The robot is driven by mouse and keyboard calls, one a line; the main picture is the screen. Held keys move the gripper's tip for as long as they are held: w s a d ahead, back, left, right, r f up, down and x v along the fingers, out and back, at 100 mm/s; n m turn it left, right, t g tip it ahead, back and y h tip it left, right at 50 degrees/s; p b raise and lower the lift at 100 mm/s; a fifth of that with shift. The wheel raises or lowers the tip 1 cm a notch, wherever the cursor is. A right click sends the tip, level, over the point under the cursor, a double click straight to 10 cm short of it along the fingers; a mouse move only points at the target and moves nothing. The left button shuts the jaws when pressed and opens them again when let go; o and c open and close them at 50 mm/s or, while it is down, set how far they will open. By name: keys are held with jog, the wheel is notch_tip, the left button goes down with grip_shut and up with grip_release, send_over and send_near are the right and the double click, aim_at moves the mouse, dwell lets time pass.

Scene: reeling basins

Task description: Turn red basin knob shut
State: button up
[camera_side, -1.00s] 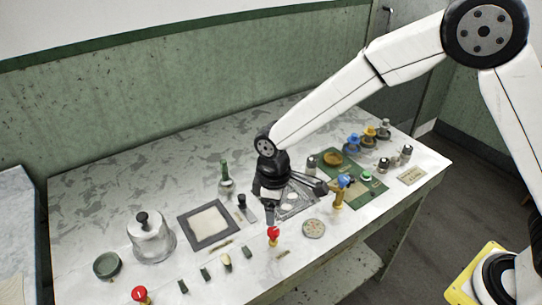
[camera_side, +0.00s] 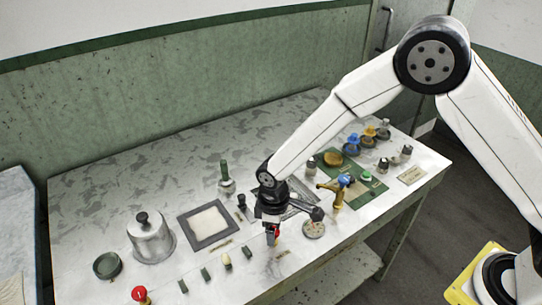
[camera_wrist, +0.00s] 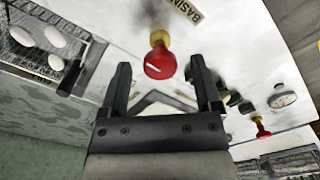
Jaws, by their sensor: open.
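A red knob (camera_wrist: 160,62) with a white line on its face and a yellow collar shows between the fingertips in the wrist view. A label reading "BASIN" lies beside it. In the side view the same red knob (camera_side: 277,231) is partly hidden by my gripper (camera_side: 271,237), which is right at it, pointing down. My gripper is open, with one finger on each side of the knob in the wrist view; I cannot tell whether either touches it. A second red knob (camera_side: 139,294) stands at the front left of the table.
A metal dome (camera_side: 151,242) and a green dish (camera_side: 107,265) stand at the left. A framed white pad (camera_side: 211,222) lies left of my gripper. A brass tap with a blue knob (camera_side: 344,180) and a round disc (camera_side: 314,229) are close on the right.

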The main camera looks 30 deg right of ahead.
jog(key=shift+f, duration=0.1)
grip_shut()
jog(key=shift+m, duration=0.4)
jog(key=m, duration=1.2)
jog(key=shift+m, duration=0.3)
jog(key=m, duration=0.4)
jog(key=shift+m, duration=0.3)
